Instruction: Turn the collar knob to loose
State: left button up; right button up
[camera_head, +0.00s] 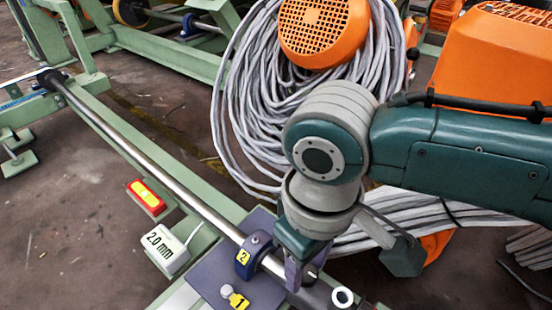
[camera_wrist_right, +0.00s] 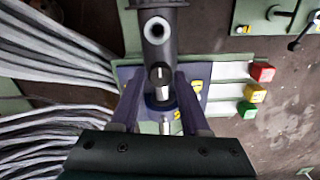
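A blue collar (camera_head: 245,262) with a yellow "2" tag sits around a long steel shaft (camera_head: 160,167) in the head view. A small grey knob (camera_head: 255,239) stands on top of the collar. In the right wrist view the collar (camera_wrist_right: 152,108) shows partly behind the shaft end, with a small silver part (camera_wrist_right: 165,126) below it. My right gripper (camera_head: 297,278) points down just right of the collar. In the wrist view its two purple fingers (camera_wrist_right: 160,88) are apart, one on each side of the shaft, with no visible grip. My left gripper is not in view.
A purple plate (camera_head: 205,283) carries a white ball knob (camera_head: 227,291) tagged "1". A "20 mm" box (camera_head: 167,249) and a red-yellow button (camera_head: 147,197) stand left of the shaft. Grey cable coils (camera_head: 250,100) and an orange motor (camera_head: 322,30) crowd the back.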

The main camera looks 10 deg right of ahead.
grip_shut()
dwell(0.3)
